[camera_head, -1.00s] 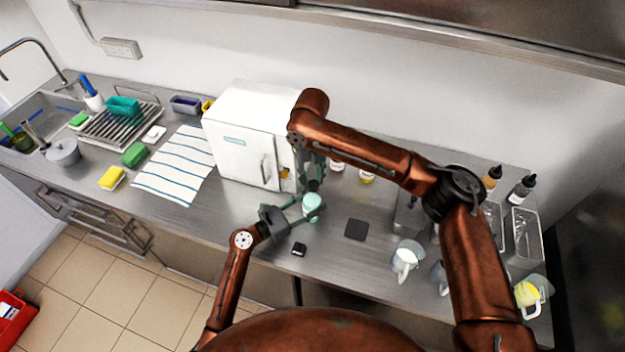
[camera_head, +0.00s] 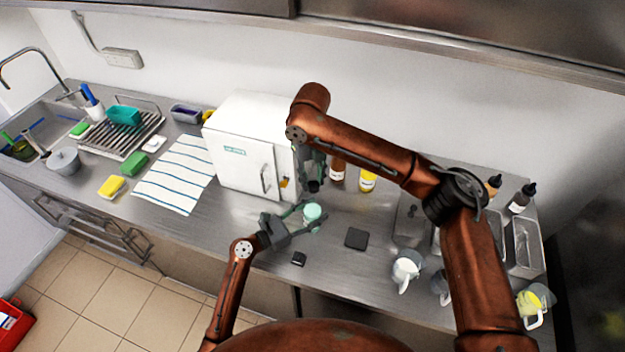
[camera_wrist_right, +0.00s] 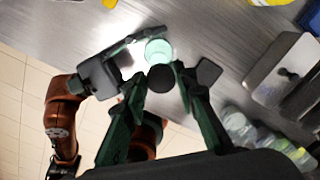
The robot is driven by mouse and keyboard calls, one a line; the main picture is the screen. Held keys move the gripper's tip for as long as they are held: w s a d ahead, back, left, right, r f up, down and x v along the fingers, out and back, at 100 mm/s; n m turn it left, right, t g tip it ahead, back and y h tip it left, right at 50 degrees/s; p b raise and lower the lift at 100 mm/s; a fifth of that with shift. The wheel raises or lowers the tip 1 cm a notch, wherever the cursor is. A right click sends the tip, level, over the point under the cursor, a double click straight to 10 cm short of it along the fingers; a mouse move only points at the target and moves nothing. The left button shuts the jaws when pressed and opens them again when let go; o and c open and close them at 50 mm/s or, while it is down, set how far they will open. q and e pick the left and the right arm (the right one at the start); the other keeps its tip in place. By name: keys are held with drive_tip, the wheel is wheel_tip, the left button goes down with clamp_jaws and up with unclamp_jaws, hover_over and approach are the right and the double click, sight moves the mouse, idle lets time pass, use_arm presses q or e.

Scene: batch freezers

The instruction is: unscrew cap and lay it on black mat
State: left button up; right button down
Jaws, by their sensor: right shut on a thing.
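A jar with a mint-green top surface (camera_head: 312,212) is on the counter. My left gripper (camera_head: 304,217) is shut around its side. In the right wrist view, the jar (camera_wrist_right: 157,50) shows a pale green round top. My right gripper (camera_head: 314,182) is above and behind the jar, shut on a dark round cap (camera_wrist_right: 162,78), apart from the jar. The cap is small and dark in the head view (camera_head: 314,187). The black mat (camera_head: 357,238) lies flat and bare on the counter, to the right of the jar.
A white batch freezer (camera_head: 240,150) stands behind the jar. A small black object (camera_head: 299,259) lies near the front edge. White pitchers (camera_head: 406,268) stand right of the mat. A brown bottle and a yellow-labelled container (camera_head: 367,181) stand behind. A striped towel (camera_head: 177,175) lies left.

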use_arm(q)
drive_tip(key=o, duration=0.3)
